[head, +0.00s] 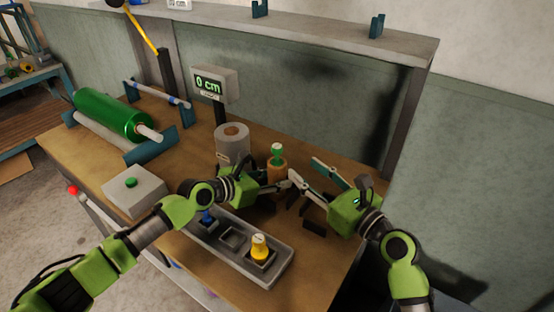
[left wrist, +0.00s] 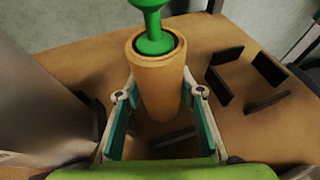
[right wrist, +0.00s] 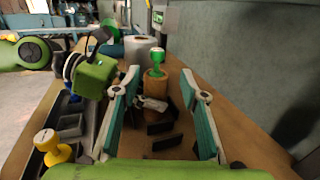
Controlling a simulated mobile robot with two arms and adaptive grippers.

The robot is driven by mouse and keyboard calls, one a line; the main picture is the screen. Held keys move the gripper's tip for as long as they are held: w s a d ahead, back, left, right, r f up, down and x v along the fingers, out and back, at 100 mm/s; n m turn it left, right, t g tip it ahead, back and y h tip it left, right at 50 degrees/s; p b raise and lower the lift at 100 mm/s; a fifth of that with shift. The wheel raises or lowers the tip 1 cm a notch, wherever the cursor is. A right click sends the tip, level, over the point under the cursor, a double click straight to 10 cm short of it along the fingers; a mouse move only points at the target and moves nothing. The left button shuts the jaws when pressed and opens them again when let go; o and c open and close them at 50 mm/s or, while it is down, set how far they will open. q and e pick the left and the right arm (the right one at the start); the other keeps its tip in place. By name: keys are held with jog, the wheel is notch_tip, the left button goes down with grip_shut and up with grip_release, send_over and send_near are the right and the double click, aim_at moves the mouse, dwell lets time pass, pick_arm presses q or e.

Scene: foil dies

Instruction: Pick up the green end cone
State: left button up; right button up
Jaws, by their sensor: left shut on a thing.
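The green end cone (head: 277,149) sits upright in the top of a tan tube (head: 278,167) standing on the bench. In the left wrist view the cone (left wrist: 153,30) has its lower part inside the mouth of the tube (left wrist: 160,85). My left gripper (left wrist: 160,92) is shut on the tube, one finger on each side, below the cone. My right gripper (head: 306,172) is open and empty, to the right of the tube. In the right wrist view the cone (right wrist: 157,57) and tube (right wrist: 154,84) show beyond and between its spread fingers (right wrist: 160,76).
A grey tray (head: 275,275) at the front holds a yellow cone (head: 260,247) and a blue piece (head: 207,216), with an empty slot between. Dark upright plates (head: 313,219) stand near my right gripper. A green roll (head: 113,113) lies at left.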

aim_at(280, 152)
jog(key=x, duration=1.2)
jog(key=shift+s+a+f, duration=0.15)
jog(key=shift+s, duration=0.05)
grip_shut()
